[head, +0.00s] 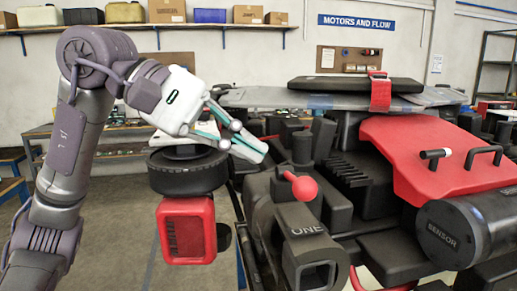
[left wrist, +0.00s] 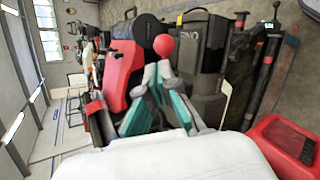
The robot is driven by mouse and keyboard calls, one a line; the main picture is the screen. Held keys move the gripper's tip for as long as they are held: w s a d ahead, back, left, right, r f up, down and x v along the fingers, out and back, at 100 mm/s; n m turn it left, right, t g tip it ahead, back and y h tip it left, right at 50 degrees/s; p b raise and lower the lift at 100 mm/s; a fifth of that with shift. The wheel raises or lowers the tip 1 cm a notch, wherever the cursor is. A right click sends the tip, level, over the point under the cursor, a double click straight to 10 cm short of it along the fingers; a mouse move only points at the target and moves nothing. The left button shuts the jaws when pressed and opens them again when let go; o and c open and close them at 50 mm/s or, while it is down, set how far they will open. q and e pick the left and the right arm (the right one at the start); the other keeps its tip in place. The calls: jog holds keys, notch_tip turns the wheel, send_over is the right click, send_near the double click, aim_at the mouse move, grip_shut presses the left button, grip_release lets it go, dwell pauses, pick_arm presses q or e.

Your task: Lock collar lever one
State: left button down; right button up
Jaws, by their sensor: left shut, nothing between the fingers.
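The collar lever ends in a red ball knob (head: 304,188) on a short red stem, just behind the dark collar block marked ONE (head: 311,232). My left gripper (head: 258,152) is shut and empty, its white and teal fingers pointing down to the right. It is up and to the left of the knob in the head view, apart from it. In the left wrist view the red knob (left wrist: 164,44) shows just beyond the tips of my left gripper (left wrist: 158,76). The lever's base is partly hidden. My right gripper is in neither view.
A black round part (head: 188,172) and a red lamp-like box (head: 186,230) stand below my left wrist. The drone's red cover (head: 430,150) and black sensor cylinder (head: 455,235) are at the right. A wall shelf (head: 150,27) holds boxes. Floor is clear at lower left.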

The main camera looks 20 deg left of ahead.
pick_arm(q)
jog(key=v, duration=0.9)
jog(key=shift+a+b, duration=0.45)
jog(key=shift+a, duration=0.1)
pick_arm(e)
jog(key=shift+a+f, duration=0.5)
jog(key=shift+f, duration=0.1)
pick_arm(q)
jog(key=shift+d, duration=0.1)
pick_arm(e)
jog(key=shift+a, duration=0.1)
